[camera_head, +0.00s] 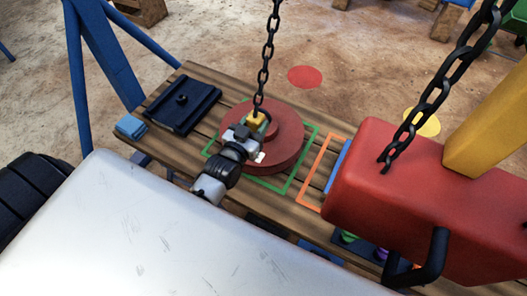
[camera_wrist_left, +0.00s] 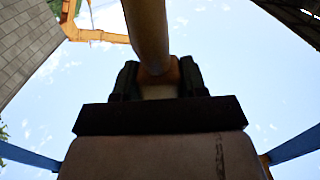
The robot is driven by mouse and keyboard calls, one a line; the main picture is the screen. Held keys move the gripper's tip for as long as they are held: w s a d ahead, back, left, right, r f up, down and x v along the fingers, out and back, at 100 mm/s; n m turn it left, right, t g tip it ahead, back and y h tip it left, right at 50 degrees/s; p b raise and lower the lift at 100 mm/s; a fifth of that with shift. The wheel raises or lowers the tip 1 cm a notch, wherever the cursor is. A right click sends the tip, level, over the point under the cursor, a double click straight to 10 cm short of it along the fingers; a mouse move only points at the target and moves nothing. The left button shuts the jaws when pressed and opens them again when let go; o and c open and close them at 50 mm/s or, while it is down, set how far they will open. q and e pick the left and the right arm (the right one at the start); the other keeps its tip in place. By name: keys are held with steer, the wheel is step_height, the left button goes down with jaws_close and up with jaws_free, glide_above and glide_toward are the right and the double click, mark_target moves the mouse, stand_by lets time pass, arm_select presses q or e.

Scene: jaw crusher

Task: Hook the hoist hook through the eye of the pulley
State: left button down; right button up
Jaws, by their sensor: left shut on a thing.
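The red round pulley (camera_head: 285,152) lies flat on the plank table, with a smaller raised disc on top. A dark chain (camera_head: 265,70) hangs from above and ends at the yellow hoist hook (camera_head: 255,118), over the pulley. My left gripper (camera_head: 246,127) is shut on the hook above the pulley. In the left wrist view the gripper (camera_wrist_left: 157,82) has its dark fingers on both sides of a yellow-brown rounded part of the hook (camera_wrist_left: 150,35). The hook's tip and the pulley's eye are hidden, so I cannot tell whether they touch.
The pulley sits over a green outline (camera_head: 303,162) on the plank table (camera_head: 222,88). An orange outline (camera_head: 314,178) lies to its right. A dark blue plate (camera_head: 183,105) is at the table's left. A large red block (camera_head: 440,200) with a heavy chain (camera_head: 440,85) stands at right.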

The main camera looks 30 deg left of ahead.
arm_select(q)
steer(key=shift+a+r, duration=0.15)
steer(key=shift+a, duration=0.95)
steer(key=shift+a+r, duration=0.1)
steer(key=shift+a, duration=1)
steer(key=shift+r, duration=0.1)
steer(key=shift+w+d+g+p, duration=0.1)
steer(key=shift+w+g+p, duration=0.25)
steer(key=shift+p, duration=1.1)
steer(key=shift+w, duration=0.1)
steer(key=shift+w, duration=0.15)
